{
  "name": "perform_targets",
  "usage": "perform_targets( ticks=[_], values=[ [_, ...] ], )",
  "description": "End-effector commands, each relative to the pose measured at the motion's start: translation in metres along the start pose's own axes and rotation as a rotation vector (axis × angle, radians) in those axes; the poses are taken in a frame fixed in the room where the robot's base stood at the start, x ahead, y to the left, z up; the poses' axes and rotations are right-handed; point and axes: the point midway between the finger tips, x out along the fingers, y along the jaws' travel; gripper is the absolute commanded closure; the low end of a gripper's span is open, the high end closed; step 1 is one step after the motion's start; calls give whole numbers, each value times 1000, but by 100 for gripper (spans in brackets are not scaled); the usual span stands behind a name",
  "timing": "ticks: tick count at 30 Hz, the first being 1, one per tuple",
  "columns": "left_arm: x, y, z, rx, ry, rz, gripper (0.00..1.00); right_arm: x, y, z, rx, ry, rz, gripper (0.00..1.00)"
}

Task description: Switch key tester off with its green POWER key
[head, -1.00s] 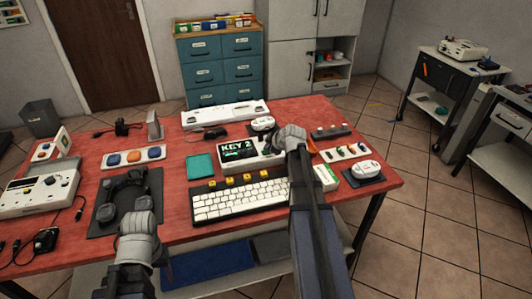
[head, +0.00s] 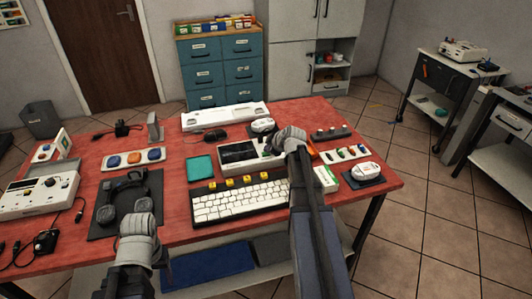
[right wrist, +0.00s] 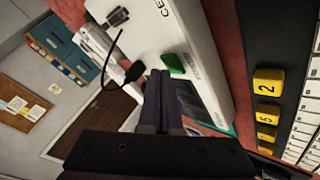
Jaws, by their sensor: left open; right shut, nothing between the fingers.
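The key tester (head: 238,153) is a white box on the red table behind the keyboard, and its screen is dark. Its green POWER key (right wrist: 173,64) shows in the right wrist view, while my right gripper hides it in the head view. My right gripper (head: 290,137) is at the right end of the tester. Its shut, empty fingertips (right wrist: 160,74) are right beside the green key; I cannot tell if they touch it. My left gripper (head: 138,222) is open over the front of the dark mat, its fingers mostly hidden.
A white keyboard (head: 240,200) with yellow keys lies in front of the tester. Headphones (head: 124,196) rest on the dark mat. A white mouse (head: 366,170) lies on a pad at right. A teal pad (head: 200,169) is left of the tester. A white bar-shaped device (head: 225,117) is behind.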

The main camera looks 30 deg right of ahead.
Motion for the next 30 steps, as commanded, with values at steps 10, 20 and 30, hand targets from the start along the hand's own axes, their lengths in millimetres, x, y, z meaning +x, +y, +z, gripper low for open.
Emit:
perform_targets(
  ticks=[10, 20, 30],
  values=[
    [-10, -1, 1, 0, 0, 0, 37, -7, 5, -5, 0, 0, 0, 100],
    [-21, -2, 1, 0, 0, 0, 37, -15, 11, -11, 0, 0, 0, 100],
    [-54, -5, 3, 0, 0, 0, 37, -38, 28, -28, 0, 0, 0, 100]
  ],
)
